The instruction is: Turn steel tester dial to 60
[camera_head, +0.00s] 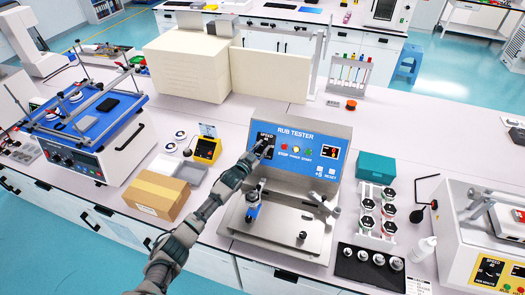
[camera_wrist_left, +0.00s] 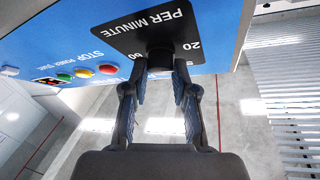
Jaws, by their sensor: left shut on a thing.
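The steel rub tester (camera_head: 285,225) stands on the bench in the middle of the head view, with a blue front panel (camera_head: 312,164). My left gripper (camera_head: 257,154) reaches the black speed dial plate at the panel's left side. In the left wrist view, my left gripper (camera_wrist_left: 159,72) is shut on the black dial knob (camera_wrist_left: 159,57), one finger on each side. The dial plate (camera_wrist_left: 135,30) reads PER MINUTE, with a 20 and a 60 visible near the knob. The knob's pointer is hidden, so its setting cannot be told. My right gripper is out of view.
Stop, power and start buttons (camera_head: 295,149) and a red display (camera_head: 329,153) sit right of the dial. A cardboard box (camera_head: 157,193) and a yellow device (camera_head: 206,149) stand left of the tester. A teal box (camera_head: 376,167) and a bottle rack stand to its right.

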